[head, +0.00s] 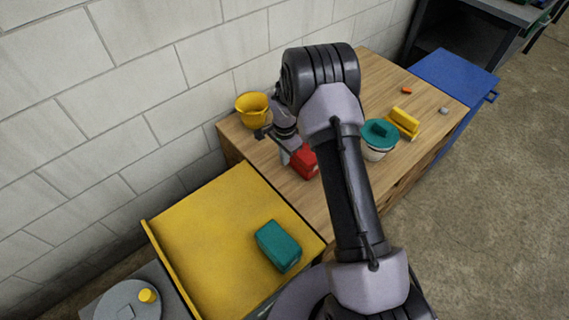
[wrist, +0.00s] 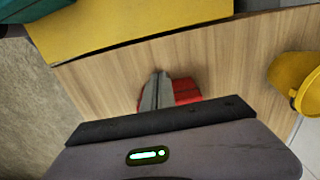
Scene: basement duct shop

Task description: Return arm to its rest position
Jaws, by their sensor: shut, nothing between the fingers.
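My arm reaches out over the wooden bench (head: 375,75) in the head view. My gripper (head: 285,157) points down above the bench, close to a red block (head: 306,163); my arm partly covers this area. In the wrist view my gripper (wrist: 157,92) has its grey fingers together with nothing between them. The red block (wrist: 187,91) shows behind and to the right of the fingers. I cannot tell whether the fingers touch it.
A yellow bucket (head: 252,110) stands near the wall. A teal-lidded white pot (head: 377,152), a yellow item (head: 403,121) and small orange (head: 407,90) and grey (head: 444,111) pieces lie right of my arm. A teal box (head: 278,246) sits on the yellow surface (head: 200,230).

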